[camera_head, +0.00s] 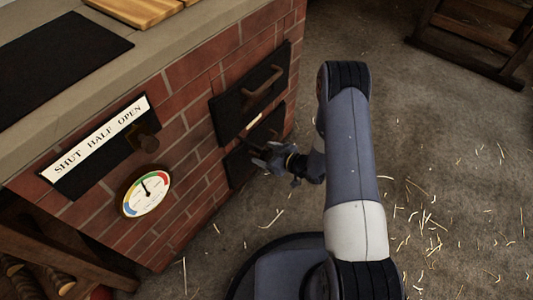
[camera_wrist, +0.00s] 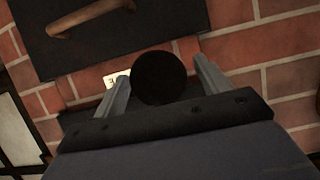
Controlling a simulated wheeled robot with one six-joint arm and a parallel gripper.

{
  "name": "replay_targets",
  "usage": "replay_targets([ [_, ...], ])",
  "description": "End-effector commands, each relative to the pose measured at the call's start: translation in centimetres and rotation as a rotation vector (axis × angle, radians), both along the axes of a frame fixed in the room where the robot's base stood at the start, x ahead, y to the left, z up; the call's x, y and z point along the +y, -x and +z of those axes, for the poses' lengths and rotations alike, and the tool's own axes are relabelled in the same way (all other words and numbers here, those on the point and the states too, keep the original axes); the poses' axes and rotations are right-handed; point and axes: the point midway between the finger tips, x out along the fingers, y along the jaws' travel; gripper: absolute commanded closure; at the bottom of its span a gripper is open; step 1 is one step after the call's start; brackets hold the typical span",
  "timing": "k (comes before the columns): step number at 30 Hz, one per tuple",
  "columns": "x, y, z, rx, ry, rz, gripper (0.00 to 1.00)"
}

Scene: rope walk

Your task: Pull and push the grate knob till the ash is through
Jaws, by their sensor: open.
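A round black knob (camera_wrist: 160,77), which looks like the grate knob, faces the wrist camera at the brick front of the stove. My gripper (camera_wrist: 161,88) is open, with one finger on each side of the knob and a gap showing at the right finger. I cannot tell how deep the knob sits between the fingers. In the head view my gripper (camera_head: 271,158) is at the lower dark door (camera_head: 238,168), and it hides most of the knob there. No ash is in view.
Above is a dark door (camera_head: 235,103) with a wooden handle (camera_head: 263,84). A small pale label (camera_head: 254,121) sits between the doors. Left are a SHUT HALF OPEN plate (camera_head: 95,140) and a round gauge (camera_head: 147,190). Straw litters the open floor (camera_head: 440,180) at right.

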Motion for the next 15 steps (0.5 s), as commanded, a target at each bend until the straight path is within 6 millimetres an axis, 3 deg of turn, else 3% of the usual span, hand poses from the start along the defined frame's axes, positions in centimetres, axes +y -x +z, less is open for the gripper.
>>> replay_targets([
  [15,-0.01,0.04,0.0,0.0,0.0,0.001,0.68],
])
